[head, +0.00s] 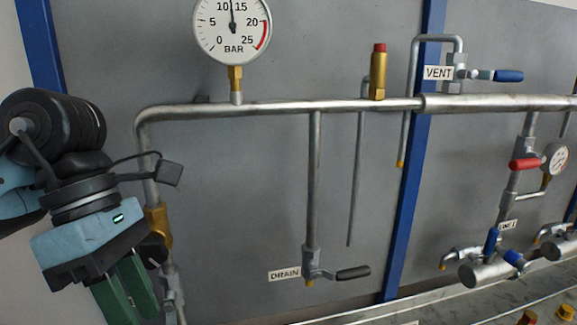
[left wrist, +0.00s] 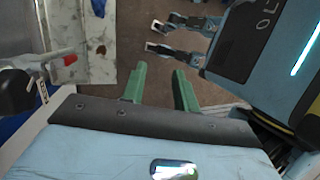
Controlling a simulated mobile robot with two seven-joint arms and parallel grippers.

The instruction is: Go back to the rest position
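My left gripper (head: 128,300) is at the lower left of the head view, in front of the panel's left side, with its two green fingers pointing down. In the left wrist view the green fingers (left wrist: 160,78) stand apart with nothing between them, so it is open and empty. The floor shows beyond the fingertips. In the head view my left wrist and gripper overlap the lower part of the left vertical pipe and its brass fitting (head: 158,225). My right gripper is in neither view.
A grey panel carries a pressure gauge (head: 232,28), a horizontal pipe (head: 270,107), a black-handled drain valve (head: 352,273) and a blue-handled vent valve (head: 508,76). A red-handled valve (head: 524,164) and a small gauge (head: 556,158) are at right. A pale ledge (left wrist: 82,60) is left of the fingers.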

